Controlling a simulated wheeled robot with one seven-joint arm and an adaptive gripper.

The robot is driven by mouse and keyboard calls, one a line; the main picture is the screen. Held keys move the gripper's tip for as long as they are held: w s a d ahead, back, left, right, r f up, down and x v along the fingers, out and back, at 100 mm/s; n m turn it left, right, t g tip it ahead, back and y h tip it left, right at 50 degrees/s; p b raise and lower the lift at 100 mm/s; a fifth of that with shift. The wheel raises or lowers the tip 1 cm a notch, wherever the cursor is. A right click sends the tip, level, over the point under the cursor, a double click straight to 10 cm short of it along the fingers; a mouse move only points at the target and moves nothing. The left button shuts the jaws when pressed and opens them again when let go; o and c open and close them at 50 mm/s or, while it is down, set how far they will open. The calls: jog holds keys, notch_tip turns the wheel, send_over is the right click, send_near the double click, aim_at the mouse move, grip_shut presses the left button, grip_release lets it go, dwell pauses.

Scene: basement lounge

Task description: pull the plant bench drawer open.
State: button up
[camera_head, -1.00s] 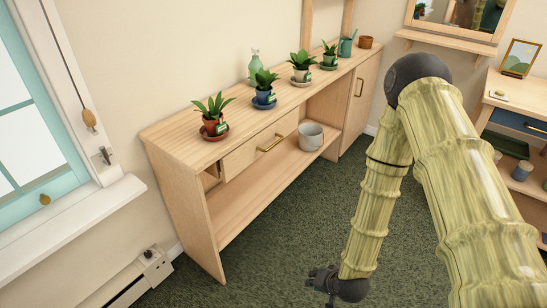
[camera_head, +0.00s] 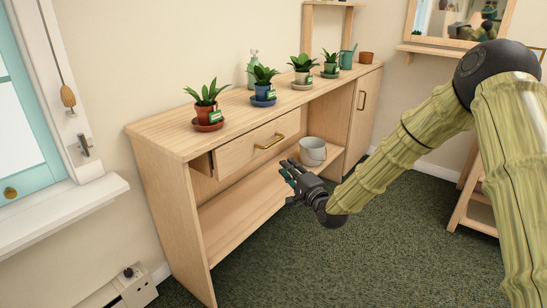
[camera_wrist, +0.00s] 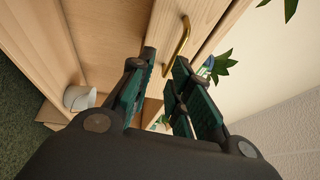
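The plant bench (camera_head: 160,135) is a long pale wooden unit against the wall. Its drawer (camera_head: 232,155) sits under the top, with a brass bar handle (camera_head: 270,142). I cannot tell if the drawer front is fully flush. My gripper (camera_head: 287,178) is in front of the bench, below and to the right of the handle, apart from it. In the wrist view the two green-padded fingers (camera_wrist: 165,62) are spread and empty. The handle (camera_wrist: 178,45) shows beyond the fingertips, near the right finger, on the drawer front (camera_wrist: 205,15).
Several potted plants, including one in a terracotta pot (camera_head: 206,114), stand on the bench top. A grey bucket (camera_head: 313,152) is on the lower shelf. A cupboard door (camera_head: 362,110) is at the bench's right. The green carpet (camera_head: 400,240) in front is clear.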

aim_at(273, 143)
jog(key=shift+t+y, duration=0.3)
jog(key=shift+y, duration=0.1)
jog(key=b+x, duration=0.1)
jog(key=x, duration=0.3)
jog(key=r+b+x, duration=0.1)
jog(key=x, duration=0.3)
jog(key=r+b+x, duration=0.1)
jog(key=x, duration=0.3)
jog(key=shift+w+d, duration=0.15)
jog(key=shift+d, duration=0.2)
grip_shut()
